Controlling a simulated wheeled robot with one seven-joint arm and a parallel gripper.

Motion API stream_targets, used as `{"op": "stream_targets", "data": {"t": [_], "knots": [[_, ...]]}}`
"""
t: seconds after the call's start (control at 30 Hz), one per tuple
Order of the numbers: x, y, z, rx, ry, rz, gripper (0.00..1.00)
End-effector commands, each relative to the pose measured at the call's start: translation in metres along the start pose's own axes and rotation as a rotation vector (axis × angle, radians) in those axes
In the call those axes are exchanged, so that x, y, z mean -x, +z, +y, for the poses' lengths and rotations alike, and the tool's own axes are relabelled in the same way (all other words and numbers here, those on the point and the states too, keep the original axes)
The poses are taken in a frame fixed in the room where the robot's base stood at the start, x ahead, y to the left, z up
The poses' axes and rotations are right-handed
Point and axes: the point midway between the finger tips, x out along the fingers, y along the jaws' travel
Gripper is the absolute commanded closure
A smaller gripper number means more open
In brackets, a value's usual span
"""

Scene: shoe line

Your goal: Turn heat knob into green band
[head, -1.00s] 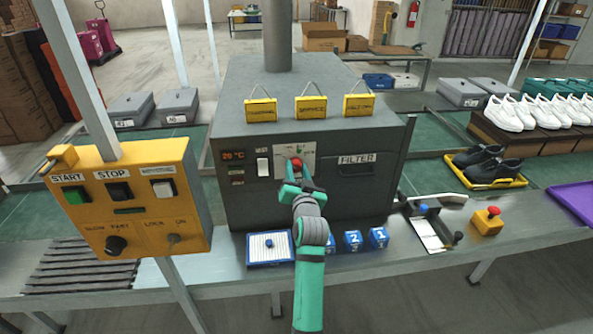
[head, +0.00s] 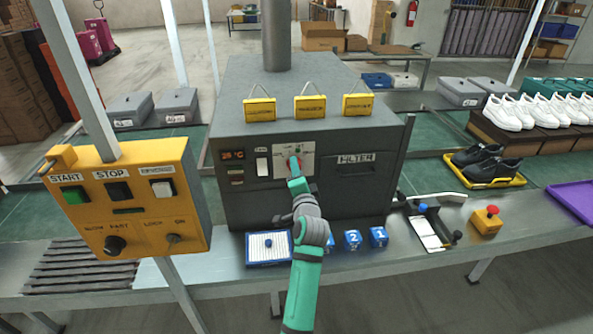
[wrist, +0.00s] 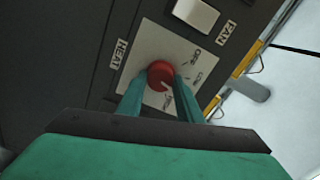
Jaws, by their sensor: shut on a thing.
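The red heat knob (wrist: 161,74) sits on a white dial plate (wrist: 150,48) marked HEAT, with small lettering around it. My gripper (wrist: 160,88) is shut on the knob, one finger on each side, in the wrist view. In the head view my gripper (head: 297,172) reaches up to the dial plate (head: 281,159) on the front of the dark grey oven (head: 240,201) and hides much of the knob. The green band cannot be made out clearly in either view, nor can the knob's pointer.
A white switch (wrist: 196,14) marked FAN is beside the dial. Yellow tags (head: 309,106) hang on the oven top. A yellow control box (head: 131,208) stands at left. Blue numbered blocks (head: 378,237) and a blue-rimmed tray (head: 250,263) lie on the bench below.

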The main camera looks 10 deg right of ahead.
Motion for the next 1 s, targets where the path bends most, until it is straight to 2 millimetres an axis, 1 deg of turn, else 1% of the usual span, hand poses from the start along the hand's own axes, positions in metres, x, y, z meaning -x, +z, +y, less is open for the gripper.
{"op": "stream_targets", "data": {"t": [0.1,0.3,0.83,0.87,0.9,1.0], "knots": [[0.0000,-0.0001,0.0000,-0.055,0.000,0.001,0.90],[0.0001,-0.0008,0.0005,-0.112,0.000,0.001,0.90],[0.0002,-0.0012,0.0009,-0.130,0.000,0.002,0.90],[0.0002,-0.0012,0.0009,-0.130,0.000,0.002,0.60],[0.0002,-0.0012,0.0009,-0.130,0.000,0.002,0.51],[0.0002,-0.0009,0.0008,-0.130,0.000,0.001,0.50]]}}
